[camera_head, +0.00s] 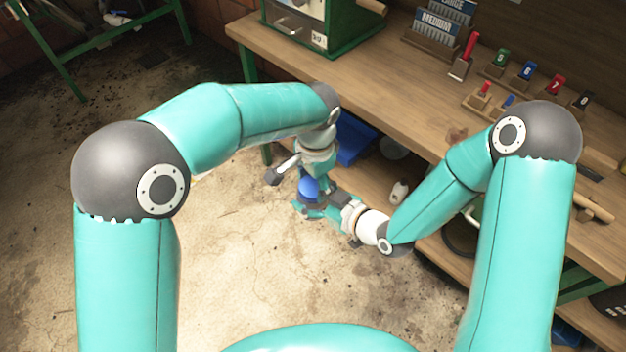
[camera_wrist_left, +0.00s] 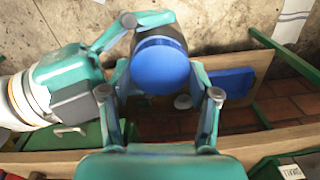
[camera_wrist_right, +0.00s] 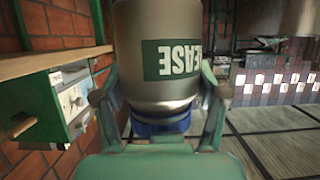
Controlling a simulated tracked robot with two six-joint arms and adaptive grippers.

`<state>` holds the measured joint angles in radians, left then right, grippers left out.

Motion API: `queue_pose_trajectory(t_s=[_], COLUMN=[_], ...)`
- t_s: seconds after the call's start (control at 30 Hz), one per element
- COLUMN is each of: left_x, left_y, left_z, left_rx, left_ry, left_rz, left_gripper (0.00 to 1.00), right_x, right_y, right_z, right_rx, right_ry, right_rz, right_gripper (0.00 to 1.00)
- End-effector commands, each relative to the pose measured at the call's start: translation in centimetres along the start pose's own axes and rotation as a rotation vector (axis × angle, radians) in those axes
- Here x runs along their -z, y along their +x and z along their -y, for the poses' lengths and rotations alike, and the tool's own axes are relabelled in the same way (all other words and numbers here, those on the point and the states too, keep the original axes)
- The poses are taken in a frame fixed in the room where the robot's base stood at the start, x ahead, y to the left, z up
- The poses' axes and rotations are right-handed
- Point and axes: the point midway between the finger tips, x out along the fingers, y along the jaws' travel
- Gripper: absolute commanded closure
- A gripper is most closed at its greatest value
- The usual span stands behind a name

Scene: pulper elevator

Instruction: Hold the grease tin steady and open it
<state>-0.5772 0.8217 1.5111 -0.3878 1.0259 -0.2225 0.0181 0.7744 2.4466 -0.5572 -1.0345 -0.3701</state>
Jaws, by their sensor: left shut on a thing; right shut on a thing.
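The grease tin (camera_wrist_right: 160,30) has a grey metal body with a green label and a blue lid (camera_wrist_left: 160,68). In the right wrist view the label reads upside down, with the lid's blue edge low in the picture. My right gripper (camera_wrist_right: 162,80) is shut around the body. My left gripper (camera_wrist_left: 161,74) is shut on the lid, with a finger on either side of it. In the head view the two grippers meet at the tin, in the air before the bench. There the lid (camera_head: 309,187) shows as a small blue patch; most of the body is hidden.
The wooden bench (camera_head: 400,108) runs along the right, with racks and coloured tags on top. A blue bin (camera_head: 354,141) and a white bottle (camera_head: 398,192) are on its lower shelf. A green-framed cabinet (camera_head: 318,38) stands at its far end. Open concrete floor (camera_head: 235,250) lies left.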

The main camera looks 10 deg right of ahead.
Motion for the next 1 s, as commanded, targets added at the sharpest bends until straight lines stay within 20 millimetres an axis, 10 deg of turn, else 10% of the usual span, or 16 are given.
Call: queue_pose_trajectory(t_s=[1.0], left_x=[0.0], left_y=[-2.2], left_z=[0.0], left_rx=[0.000], left_ry=[0.000], left_rz=[0.000], left_gripper=[0.80], right_x=[0.1], right_y=[0.0], right_z=[0.0], right_rx=[-0.001], right_ry=[0.000], right_rz=[-0.001], right_gripper=[1.00])
